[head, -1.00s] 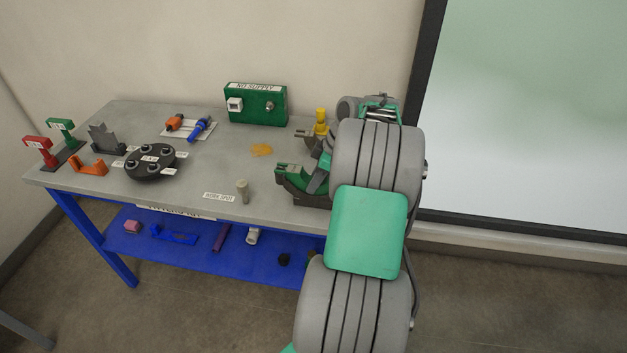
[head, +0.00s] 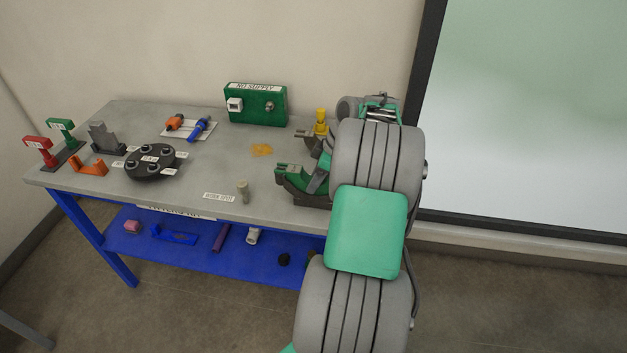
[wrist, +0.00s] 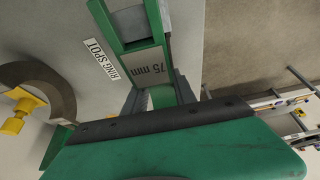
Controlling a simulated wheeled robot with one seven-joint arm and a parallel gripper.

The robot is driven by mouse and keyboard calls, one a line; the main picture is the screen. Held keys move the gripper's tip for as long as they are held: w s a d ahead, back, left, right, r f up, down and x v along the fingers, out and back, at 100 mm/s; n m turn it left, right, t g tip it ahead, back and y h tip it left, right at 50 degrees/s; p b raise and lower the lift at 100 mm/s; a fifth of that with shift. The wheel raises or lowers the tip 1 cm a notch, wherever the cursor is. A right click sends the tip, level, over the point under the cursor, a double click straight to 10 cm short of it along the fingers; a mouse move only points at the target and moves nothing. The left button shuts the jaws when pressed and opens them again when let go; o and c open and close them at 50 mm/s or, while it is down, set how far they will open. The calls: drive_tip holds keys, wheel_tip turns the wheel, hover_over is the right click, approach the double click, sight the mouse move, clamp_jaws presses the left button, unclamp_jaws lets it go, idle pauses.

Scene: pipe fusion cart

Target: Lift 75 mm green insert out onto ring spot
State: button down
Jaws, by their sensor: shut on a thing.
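The insert marked 75 mm (wrist: 151,68) shows in the wrist view as a green frame with a grey labelled face. My gripper (wrist: 160,97) is shut on it, with grey fingers at either side. The wide green and black part across the bottom of the wrist view hides what lies beneath. In the head view my arm covers the gripper, and a green curved piece (head: 292,180) shows just left of the arm. The ring spot label (wrist: 100,58) lies flat on the grey bench, left of the insert in the wrist view; a small label (head: 219,197) shows in the head view.
A grey half ring (wrist: 45,85) with a yellow knob (wrist: 18,118) is at left in the wrist view. A short grey cylinder (head: 243,191) stands by the label. A black disc (head: 151,162), green box (head: 256,105) and orange patch (head: 262,150) are on the bench.

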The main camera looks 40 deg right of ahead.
drive_tip(key=shift+r+p, duration=2.15)
drive_tip(key=shift+r, duration=0.9)
